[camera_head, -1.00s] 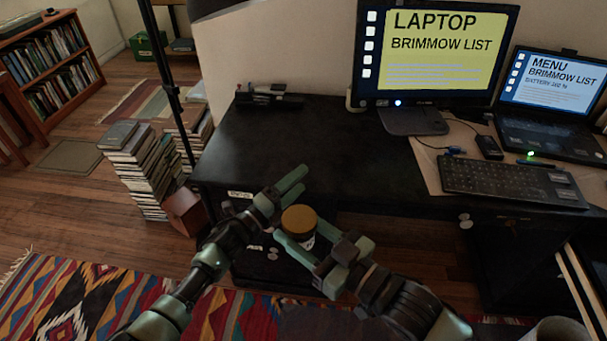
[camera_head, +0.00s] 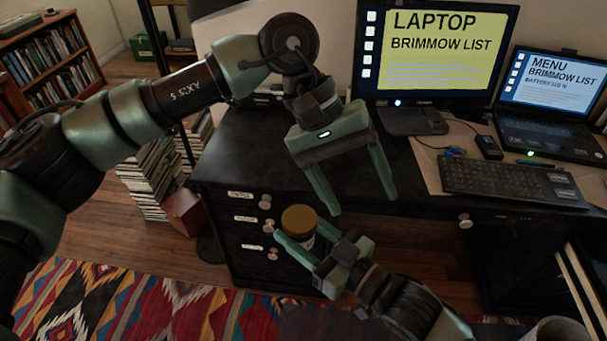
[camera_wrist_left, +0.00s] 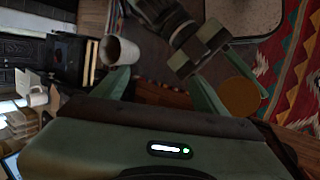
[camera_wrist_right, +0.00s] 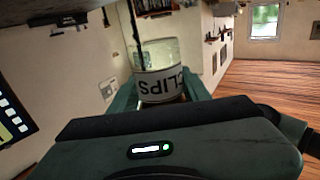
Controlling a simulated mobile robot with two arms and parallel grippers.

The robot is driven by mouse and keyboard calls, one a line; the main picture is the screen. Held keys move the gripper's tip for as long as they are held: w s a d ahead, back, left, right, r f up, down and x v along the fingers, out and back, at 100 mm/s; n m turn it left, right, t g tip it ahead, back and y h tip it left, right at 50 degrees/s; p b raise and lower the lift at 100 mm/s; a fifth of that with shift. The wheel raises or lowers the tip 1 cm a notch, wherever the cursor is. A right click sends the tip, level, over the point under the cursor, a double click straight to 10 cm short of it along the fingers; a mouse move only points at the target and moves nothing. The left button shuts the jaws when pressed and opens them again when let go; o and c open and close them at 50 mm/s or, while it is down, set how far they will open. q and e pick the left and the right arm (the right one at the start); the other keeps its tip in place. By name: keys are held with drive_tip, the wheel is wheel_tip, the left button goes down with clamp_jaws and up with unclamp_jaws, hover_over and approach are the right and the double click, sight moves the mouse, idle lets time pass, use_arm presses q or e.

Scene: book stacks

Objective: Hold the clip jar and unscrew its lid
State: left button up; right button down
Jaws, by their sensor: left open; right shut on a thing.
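The clip jar (camera_head: 307,240) has a round brown-gold lid (camera_head: 299,218) on top and stands upright in front of the desk. My right gripper (camera_head: 300,234) is shut on the jar's body. Its label, reading CLIPS upside down, shows in the right wrist view (camera_wrist_right: 160,85). My left gripper (camera_head: 362,206) is open and empty, fingers pointing down, above and to the right of the lid in the head view. In the left wrist view the lid (camera_wrist_left: 240,95) lies beside the right-hand finger, outside the gap between the fingers.
The black desk (camera_head: 250,150) stands behind, with labelled drawers (camera_head: 250,230) near the jar. A monitor (camera_head: 435,50), laptop (camera_head: 555,100) and keyboard (camera_head: 510,180) are on its right part. A patterned rug (camera_head: 110,310) covers the floor at left. An open-topped bin (camera_head: 560,328) stands at lower right.

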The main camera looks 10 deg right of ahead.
sight(303, 217)
use_arm(q)
drive_tip(key=a+m+t+y, duration=0.1)
drive_tip(key=a, duration=0.1)
drive_tip(key=w+a+r+m+t+y, duration=0.1)
drive_tip(key=a+m+y, duration=0.1)
drive_tip(key=a, duration=0.1)
drive_tip(key=w+a+m+t+y, duration=0.1)
drive_tip(key=a, duration=0.1)
drive_tip(key=shift+w+a+r+t+y, duration=0.15)
drive_tip(key=shift+w+a+t+y, duration=0.05)
drive_tip(key=shift+a+t+y, duration=0.2)
drive_tip(key=shift+w+a+m, duration=0.1)
drive_tip(key=shift+m, duration=0.2)
wheel_tip(303, 217, down, 8)
drive_tip(key=shift+r, duration=0.1)
